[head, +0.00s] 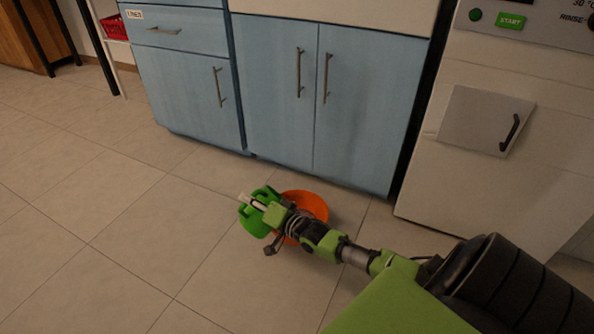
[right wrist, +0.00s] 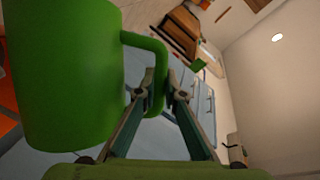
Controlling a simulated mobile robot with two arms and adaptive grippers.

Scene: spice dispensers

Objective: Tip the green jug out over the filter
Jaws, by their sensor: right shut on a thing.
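The green jug (head: 252,222) is held above the floor, in front of the blue cabinets. In the right wrist view the jug (right wrist: 65,75) fills the left side. Its handle (right wrist: 157,65) is between the fingers of my right gripper (right wrist: 163,93), which is shut on it. The right gripper (head: 263,206) also shows in the head view. The jug looks strongly tilted against the room; its mouth and contents cannot be made out. An orange round bowl-like thing (head: 312,203) shows beside and partly behind the jug and gripper. I cannot tell whether it is the filter. My left gripper is not in view.
Blue cabinets (head: 270,95) stand behind, their doors and drawer shut. A white appliance (head: 440,190) with a square flap (head: 482,120) and a START button stands at the right. A red basket (head: 115,27) is at the back left. The tiled floor at left is clear.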

